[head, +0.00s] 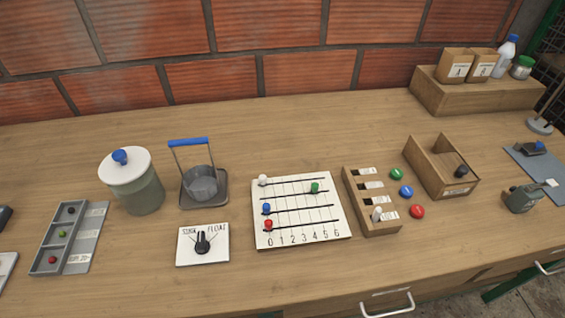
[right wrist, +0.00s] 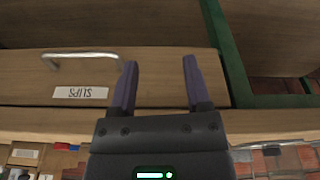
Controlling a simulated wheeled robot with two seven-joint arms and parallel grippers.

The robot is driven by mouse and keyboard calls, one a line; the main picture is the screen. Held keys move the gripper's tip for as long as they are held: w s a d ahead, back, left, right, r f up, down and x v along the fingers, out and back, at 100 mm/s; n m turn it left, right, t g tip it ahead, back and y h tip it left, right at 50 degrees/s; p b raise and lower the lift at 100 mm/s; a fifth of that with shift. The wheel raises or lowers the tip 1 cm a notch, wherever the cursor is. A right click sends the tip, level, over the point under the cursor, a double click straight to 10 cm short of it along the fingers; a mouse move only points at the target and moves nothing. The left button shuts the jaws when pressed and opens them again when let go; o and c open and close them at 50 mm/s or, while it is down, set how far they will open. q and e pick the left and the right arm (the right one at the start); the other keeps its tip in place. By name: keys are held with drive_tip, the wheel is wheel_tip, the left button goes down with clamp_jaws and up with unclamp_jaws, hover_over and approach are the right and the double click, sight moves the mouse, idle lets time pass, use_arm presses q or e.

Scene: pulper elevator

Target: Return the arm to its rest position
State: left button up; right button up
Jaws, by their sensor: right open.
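My right gripper (right wrist: 159,66) shows in the right wrist view with its two dark purple fingers spread apart. Nothing is between the fingers. It is close to the front of a wooden drawer (right wrist: 25,75) that has a metal handle (right wrist: 82,58) and a label reading SLIPS, seen upside down. The fingers lie to the right of the label in that view; I cannot tell whether they touch anything. Neither of my arms shows in the head view, and my left gripper is in no view.
The wooden table (head: 110,260) holds a lidded jar (head: 139,185), a blue-handled basket stand (head: 202,182), a SINK/FLOAT dial plate (head: 185,255), a slider board (head: 325,225), a peg block (head: 352,192) and an open wooden box (head: 425,158). A green frame post (right wrist: 232,55) stands right of the gripper.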

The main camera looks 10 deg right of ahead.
drive_tip(key=s+d+f+g, duration=0.1)
drive_tip(key=s+d+f, duration=0.1)
drive_tip(key=s+f, duration=0.6)
drive_tip(key=s+d+f, duration=0.1)
drive_tip(key=s+f, duration=0.7)
drive_tip(key=f, duration=0.2)
drive_tip(key=shift+s+d+f+g, duration=0.2)
drive_tip(key=shift+s+d+g, duration=0.05)
drive_tip(key=shift+d+g, duration=0.15)
